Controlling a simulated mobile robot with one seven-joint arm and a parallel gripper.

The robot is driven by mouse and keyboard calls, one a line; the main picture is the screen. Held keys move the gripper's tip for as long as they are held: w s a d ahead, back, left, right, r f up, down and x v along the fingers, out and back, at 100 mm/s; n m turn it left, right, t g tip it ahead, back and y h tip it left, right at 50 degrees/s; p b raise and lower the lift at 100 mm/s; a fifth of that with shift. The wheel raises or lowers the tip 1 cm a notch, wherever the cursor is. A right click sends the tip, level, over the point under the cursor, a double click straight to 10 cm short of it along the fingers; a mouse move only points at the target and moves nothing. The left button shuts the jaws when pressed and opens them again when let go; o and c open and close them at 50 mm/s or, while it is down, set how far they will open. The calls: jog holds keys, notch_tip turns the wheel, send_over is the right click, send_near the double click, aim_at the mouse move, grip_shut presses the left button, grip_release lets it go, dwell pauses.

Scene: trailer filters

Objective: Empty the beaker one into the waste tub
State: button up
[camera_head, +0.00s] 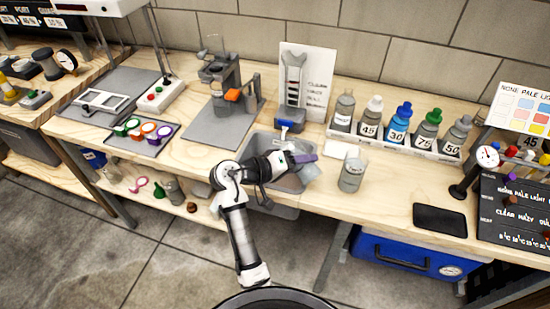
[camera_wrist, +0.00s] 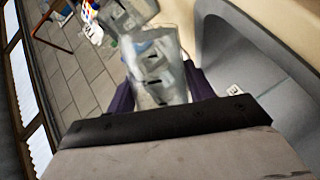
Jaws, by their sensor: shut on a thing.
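My gripper (camera_head: 304,159), with purple fingers, is shut on a clear beaker (camera_wrist: 158,70) with dark marks on its side. In the head view the beaker (camera_head: 308,174) is partly hidden by my gripper and seems tilted. It is held over the right part of the grey tub (camera_head: 262,141) set at the bench's front edge. The tub's smooth grey wall (camera_wrist: 270,60) fills the right of the wrist view. I cannot tell what is in the beaker or whether anything is flowing out.
A clear lidded-looking jar (camera_head: 351,174) stands on the bench right of the tub. A rack of several labelled bottles (camera_head: 395,142) is behind it. A blue-handled brush (camera_head: 285,125) is at the tub's back. A black pad (camera_head: 440,220) and a gauge (camera_head: 487,156) stand further right.

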aim_at(293, 153)
jog(key=shift+f+n+h, duration=0.2)
jog(key=shift+n+h, duration=0.2)
jog(key=shift+n, duration=0.3)
dwell(1.3)
jog(key=shift+w+a+r+n+h+p, duration=0.4)
jog(key=shift+w+a+r+n+p, duration=0.2)
jog(key=shift+p, duration=0.95)
dwell(0.4)
jog(key=shift+w+a+f+n+h+p, duration=0.15)
jog(key=shift+f+n+h+p, duration=0.2)
jog(key=shift+n+p, duration=0.45)
dwell(1.0)
jog(key=shift+w+a+r+n+g+h+p, duration=0.1)
jog(key=shift+w+r+n+g+h+p, duration=0.2)
jog(key=shift+r+n+p, duration=0.5)
dwell(0.6)
jog(key=shift+a+n+h, duration=0.15)
jog(key=shift+n+h, duration=0.1)
jog(key=shift+n, duration=0.05)
dwell(0.6)
